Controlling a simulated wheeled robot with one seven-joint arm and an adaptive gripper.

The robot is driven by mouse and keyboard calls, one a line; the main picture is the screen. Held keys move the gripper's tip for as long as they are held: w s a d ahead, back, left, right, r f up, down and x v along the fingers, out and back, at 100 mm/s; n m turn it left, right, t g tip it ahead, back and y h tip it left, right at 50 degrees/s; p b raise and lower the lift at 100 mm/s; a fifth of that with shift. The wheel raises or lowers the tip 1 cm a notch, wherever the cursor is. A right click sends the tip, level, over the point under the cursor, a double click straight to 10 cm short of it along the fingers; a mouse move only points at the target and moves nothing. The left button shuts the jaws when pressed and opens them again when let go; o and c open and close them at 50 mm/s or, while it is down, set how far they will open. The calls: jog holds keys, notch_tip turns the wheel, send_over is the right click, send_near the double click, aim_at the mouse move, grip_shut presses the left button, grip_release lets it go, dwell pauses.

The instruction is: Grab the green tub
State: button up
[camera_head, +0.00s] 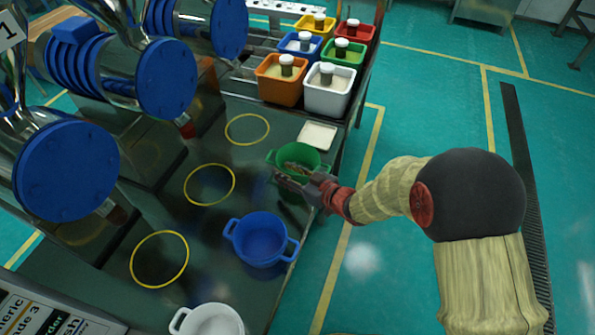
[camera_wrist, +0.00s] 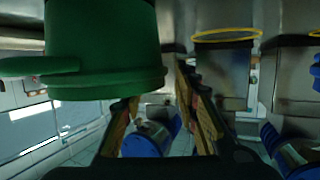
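The green tub (camera_head: 298,157) stands on the dark bench in the head view, between a yellow ring and a white square tray. It has side handles. My gripper (camera_head: 290,178) is at the tub's near side, overlapping its near wall in the picture. In the wrist view, which looks upside down, the green tub (camera_wrist: 103,35) fills the upper left, with its rim and one handle showing. My gripper (camera_wrist: 160,112) has its two fingers apart, with a clear gap between them. The tub appears beside the left finger, not between the fingers; I cannot tell whether they touch.
A blue tub (camera_head: 261,240) and a white tub (camera_head: 209,320) stand nearer on the bench. The white tray (camera_head: 317,136) lies just behind the green tub. Coloured bins, including a white bin (camera_head: 328,93), stand at the back. Blue-ended machines (camera_head: 68,170) line the left. Open floor lies right.

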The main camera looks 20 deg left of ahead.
jog(key=shift+x, duration=0.85)
jog(key=shift+r, duration=0.15)
jog(key=shift+c, duration=0.7)
grip_shut()
